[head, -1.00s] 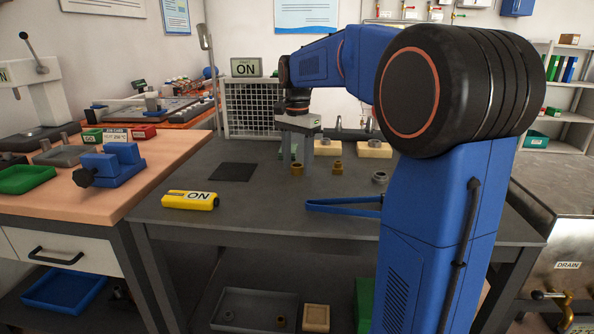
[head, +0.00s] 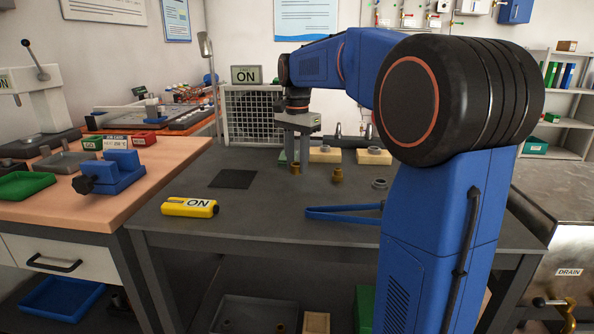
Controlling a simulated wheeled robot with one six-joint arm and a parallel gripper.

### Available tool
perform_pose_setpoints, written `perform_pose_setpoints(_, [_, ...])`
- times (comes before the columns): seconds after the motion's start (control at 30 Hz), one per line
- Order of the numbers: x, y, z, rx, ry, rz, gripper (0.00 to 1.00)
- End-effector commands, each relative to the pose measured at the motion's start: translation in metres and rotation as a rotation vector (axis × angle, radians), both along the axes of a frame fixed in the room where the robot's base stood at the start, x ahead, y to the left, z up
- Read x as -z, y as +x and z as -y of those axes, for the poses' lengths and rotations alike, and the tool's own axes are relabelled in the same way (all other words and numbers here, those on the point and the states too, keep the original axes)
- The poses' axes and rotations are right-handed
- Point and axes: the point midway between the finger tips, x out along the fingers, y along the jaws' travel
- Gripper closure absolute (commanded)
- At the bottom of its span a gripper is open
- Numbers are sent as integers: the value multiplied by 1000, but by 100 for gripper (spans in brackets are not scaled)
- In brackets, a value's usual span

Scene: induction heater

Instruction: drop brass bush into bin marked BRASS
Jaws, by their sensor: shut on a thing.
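My gripper (head: 296,158) points down over the back of the grey bench and is shut on a small brass bush (head: 295,169) at its fingertips. The bush looks slightly above the bench top, though the gap is hard to judge. A second brass piece (head: 337,175) stands on the bench to the right of the gripper, apart from it. No bin marked BRASS can be read in this view. A green object, partly hidden behind the fingers, cannot be identified.
Two beige blocks (head: 325,158) with grey parts stand behind. A mesh panel (head: 258,117) stands behind left. My arm hides the bench's right side.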

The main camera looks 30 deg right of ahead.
Motion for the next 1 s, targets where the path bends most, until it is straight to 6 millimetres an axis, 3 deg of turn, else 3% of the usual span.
perform_pose_setpoints(0.2, [-42, 1, 0, 0, -1, 4, 95])
perform_pose_setpoints(0.4, [-66, 1, 0, 0, 0, 2, 95])
perform_pose_setpoints(1.0, [-73, 0, 0, -1, 0, 0, 95])
